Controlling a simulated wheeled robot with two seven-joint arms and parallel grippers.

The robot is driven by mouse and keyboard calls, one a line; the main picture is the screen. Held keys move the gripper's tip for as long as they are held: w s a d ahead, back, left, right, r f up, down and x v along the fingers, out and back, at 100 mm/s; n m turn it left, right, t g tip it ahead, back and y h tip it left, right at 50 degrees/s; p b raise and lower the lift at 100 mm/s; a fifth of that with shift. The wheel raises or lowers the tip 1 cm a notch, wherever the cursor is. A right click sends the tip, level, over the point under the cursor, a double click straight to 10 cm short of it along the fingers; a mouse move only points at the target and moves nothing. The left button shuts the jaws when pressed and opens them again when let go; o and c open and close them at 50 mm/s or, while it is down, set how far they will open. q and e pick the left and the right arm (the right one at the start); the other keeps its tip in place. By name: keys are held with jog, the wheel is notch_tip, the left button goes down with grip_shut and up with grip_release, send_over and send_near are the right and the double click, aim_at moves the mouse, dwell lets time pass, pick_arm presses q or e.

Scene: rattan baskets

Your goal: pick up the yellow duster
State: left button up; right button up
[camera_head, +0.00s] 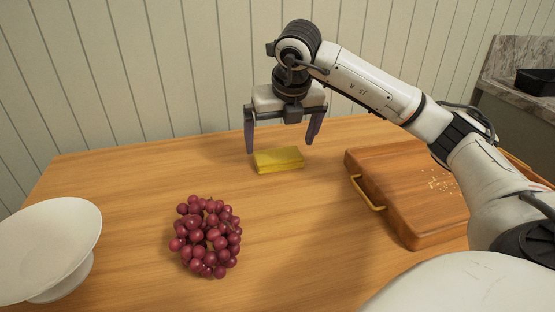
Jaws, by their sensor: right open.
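The yellow duster (279,161) is a folded, flat yellow block lying on the wooden table, towards its back edge. My right gripper (281,146) is above it, pointing down, with its two dark fingers spread wide. The left finger's tip is close to the duster's left end, and the right finger's tip is beyond its right end. I cannot tell whether either finger touches it. Nothing is held between the fingers. My left gripper is not in view.
A bunch of red grapes (207,237) lies in front of the duster. A white footed bowl (48,250) stands at the left. A wooden cutting board (408,217) with a brass handle and crumbs is at the right. A panelled wall (150,70) is behind the table (130,190).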

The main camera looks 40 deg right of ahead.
aim_at(279, 154)
jog(key=x, duration=0.5)
jog(key=c, duration=0.8)
jog(key=shift+r+p, duration=0.55)
jog(key=shift+r, duration=4.5)
